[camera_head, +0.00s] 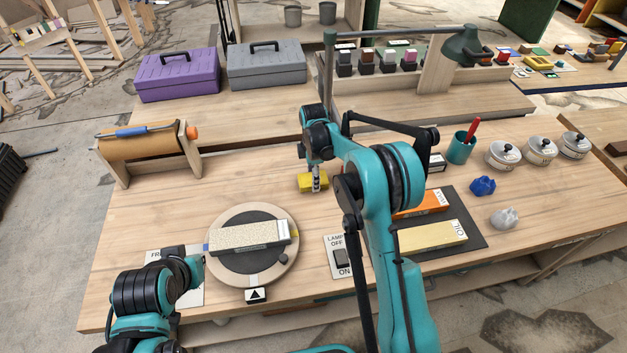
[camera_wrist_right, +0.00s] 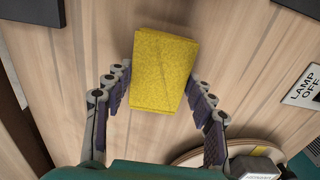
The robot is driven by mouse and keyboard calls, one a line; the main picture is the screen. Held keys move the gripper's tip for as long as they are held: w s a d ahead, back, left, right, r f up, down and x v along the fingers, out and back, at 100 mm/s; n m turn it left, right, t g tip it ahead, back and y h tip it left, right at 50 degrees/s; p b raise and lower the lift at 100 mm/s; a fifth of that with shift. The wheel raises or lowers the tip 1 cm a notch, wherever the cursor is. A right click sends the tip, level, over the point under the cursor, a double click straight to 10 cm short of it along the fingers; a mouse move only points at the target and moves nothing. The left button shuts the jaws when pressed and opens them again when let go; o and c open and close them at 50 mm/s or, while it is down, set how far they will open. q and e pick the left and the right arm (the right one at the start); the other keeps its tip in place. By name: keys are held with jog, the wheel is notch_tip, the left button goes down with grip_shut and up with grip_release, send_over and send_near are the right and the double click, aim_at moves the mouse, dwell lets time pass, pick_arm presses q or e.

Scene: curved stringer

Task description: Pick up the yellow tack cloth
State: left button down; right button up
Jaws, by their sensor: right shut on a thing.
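The yellow tack cloth (camera_head: 306,183) is a folded yellow block near the middle of the wooden bench. My right gripper (camera_head: 316,181) reaches down onto it from above. In the right wrist view the cloth (camera_wrist_right: 164,66) lies between the two fingers of the right gripper (camera_wrist_right: 160,82), which are shut on its sides. I cannot tell whether the cloth touches the bench or hangs just above it. My left gripper (camera_head: 190,262) is at the lower left beside the round turntable; its fingers are not clear enough to show their state.
The turntable (camera_head: 284,276) carries a pale stone block (camera_head: 245,237). A lamp switch plate (camera_head: 333,243), a dark mat (camera_head: 478,228) with orange and cream blocks, a teal cup (camera_head: 460,150) and white jars stand to the right. A paper roll (camera_head: 150,148) stands left. Bench left of the cloth is clear.

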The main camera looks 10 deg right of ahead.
notch_tip(320, 180, up, 4)
jog(key=shift+r+p, duration=0.1)
jog(key=shift+p, duration=0.9)
jog(key=s+d+r+p, duration=0.3)
jog(key=s+d+r, duration=0.3)
jog(key=d, duration=0.3)
jog(key=shift+s+d+r, duration=0.15)
jog(key=shift+s+r, duration=0.25)
jog(key=shift+s, duration=0.15)
